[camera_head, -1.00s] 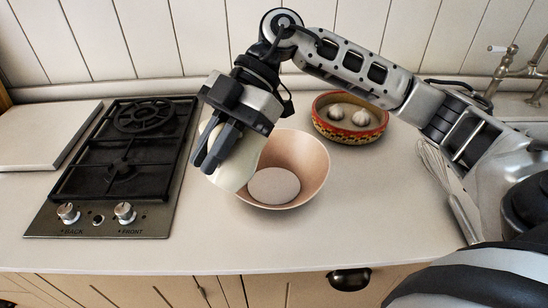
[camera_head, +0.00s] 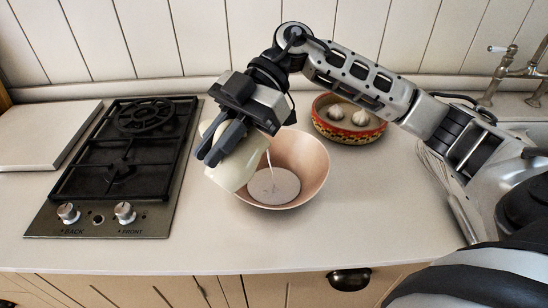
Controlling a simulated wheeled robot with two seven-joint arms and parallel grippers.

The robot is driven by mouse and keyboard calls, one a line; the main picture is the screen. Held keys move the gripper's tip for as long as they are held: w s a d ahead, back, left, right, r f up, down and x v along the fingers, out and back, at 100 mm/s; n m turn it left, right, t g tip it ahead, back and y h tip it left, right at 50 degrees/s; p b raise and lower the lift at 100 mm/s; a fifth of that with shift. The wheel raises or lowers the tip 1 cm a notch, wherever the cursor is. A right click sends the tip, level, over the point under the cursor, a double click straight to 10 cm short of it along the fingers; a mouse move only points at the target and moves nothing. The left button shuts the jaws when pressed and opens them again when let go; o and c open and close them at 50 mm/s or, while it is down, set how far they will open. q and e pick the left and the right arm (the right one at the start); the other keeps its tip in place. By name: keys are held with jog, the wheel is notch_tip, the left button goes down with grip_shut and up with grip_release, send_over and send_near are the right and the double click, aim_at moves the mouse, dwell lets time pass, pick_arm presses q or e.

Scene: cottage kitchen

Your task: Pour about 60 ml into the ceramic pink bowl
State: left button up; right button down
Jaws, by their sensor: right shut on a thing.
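The pink bowl (camera_head: 308,168) stands upright on the counter, right of the hob. Pale liquid (camera_head: 283,187) lies in its bottom. My right gripper (camera_head: 218,150) is shut on a cream-coloured jug (camera_head: 236,172) and holds it tilted over the bowl's left side. A thin pale stream (camera_head: 271,165) falls from the jug into the liquid. My left gripper is not in view.
A black gas hob (camera_head: 128,165) is left of the bowl. A patterned red bowl (camera_head: 346,130) with garlic bulbs (camera_head: 361,118) stands behind it. A whisk (camera_head: 432,165) lies at right, partly behind my arm. The counter (camera_head: 300,240) in front is clear.

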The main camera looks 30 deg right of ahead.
jog(key=shift+w+d+g+y, duration=0.15)
jog(key=shift+d+g+y, duration=0.15)
jog(key=shift+d+y, duration=0.35)
dwell(1.4)
jog(key=shift+w+d+f+y, duration=0.1)
jog(key=shift+w+d+y, duration=0.05)
jog(key=shift+d+y, duration=0.25)
dwell(0.3)
jog(key=shift+s+a+r+h, duration=0.15)
jog(key=shift+a+h, duration=0.3)
jog(key=shift+s+a+r+h, duration=0.1)
jog(key=shift+a+r+h, duration=0.05)
jog(key=shift+a+h, duration=0.3)
jog(key=shift+a+f+t+h, duration=0.15)
jog(key=shift+a+t+h, duration=0.2)
jog(key=shift+t+h, duration=0.1)
jog(key=shift+s+a+h, duration=0.1)
jog(key=shift+a+h, duration=0.05)
jog(key=shift+h, duration=0.45)
jog(key=shift+s+a+f+t+h, duration=0.1)
jog(key=shift+a+f+t+h, duration=0.1)
jog(key=shift+f+h, duration=0.25)
jog(key=shift+s+a+f+t+h, duration=0.1)
jog(key=shift+a+f+t+h, duration=0.1)
jog(key=shift+f+h, duration=0.2)
jog(key=shift+a+h, duration=0.2)
jog(key=shift+h, duration=0.35)
jog(key=shift+a, duration=0.1)
